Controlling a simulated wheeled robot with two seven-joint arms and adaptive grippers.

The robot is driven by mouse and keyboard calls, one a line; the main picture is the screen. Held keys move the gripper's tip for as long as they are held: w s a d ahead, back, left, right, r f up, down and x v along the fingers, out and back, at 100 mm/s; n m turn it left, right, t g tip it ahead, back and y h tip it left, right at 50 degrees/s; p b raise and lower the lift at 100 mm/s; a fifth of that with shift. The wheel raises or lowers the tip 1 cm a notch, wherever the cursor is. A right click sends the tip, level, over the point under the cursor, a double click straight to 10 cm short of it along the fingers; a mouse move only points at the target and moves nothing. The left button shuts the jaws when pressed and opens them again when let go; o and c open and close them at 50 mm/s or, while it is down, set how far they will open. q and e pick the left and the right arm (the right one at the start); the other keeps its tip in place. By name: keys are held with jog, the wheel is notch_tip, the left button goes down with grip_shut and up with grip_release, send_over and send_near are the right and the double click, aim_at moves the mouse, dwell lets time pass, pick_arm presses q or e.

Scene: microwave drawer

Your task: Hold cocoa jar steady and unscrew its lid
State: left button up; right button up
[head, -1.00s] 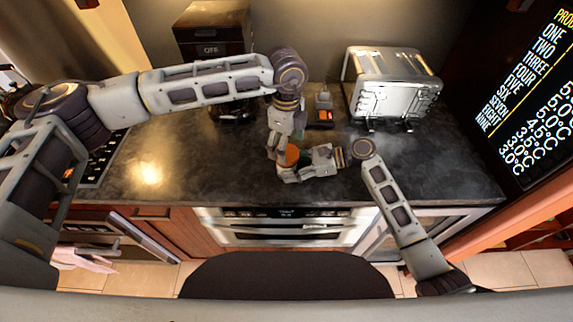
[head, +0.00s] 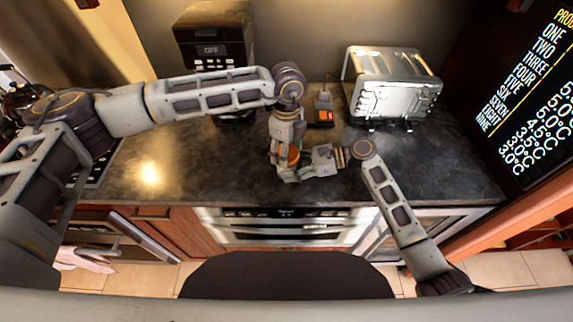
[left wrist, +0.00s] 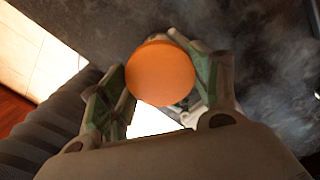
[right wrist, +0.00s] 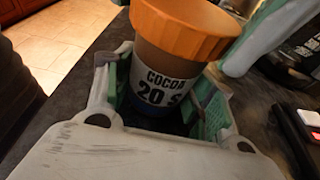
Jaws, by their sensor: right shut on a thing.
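The cocoa jar (right wrist: 165,75) has a clear brown body, a white label reading COCOA and a wide orange lid (right wrist: 185,28). My right gripper (right wrist: 165,95) is shut on the jar's body below the lid, seen in the right wrist view. In the head view the orange lid (head: 293,153) shows between the two grippers above the counter. My left gripper (left wrist: 165,85) is above the jar, its fingers spread on either side of the round orange lid (left wrist: 160,73). Whether the left fingers touch the lid is hard to tell.
The dark counter (head: 180,165) is clear at the left and front. A silver toaster (head: 390,85) stands at the back right, and a black coffee machine (head: 215,45) at the back left.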

pick_arm(q)
jog(key=c, duration=0.4)
jog(key=shift+o, duration=0.2)
jog(key=shift+n, duration=0.3)
jog(key=shift+n, duration=2)
jog(key=shift+r, duration=0.2)
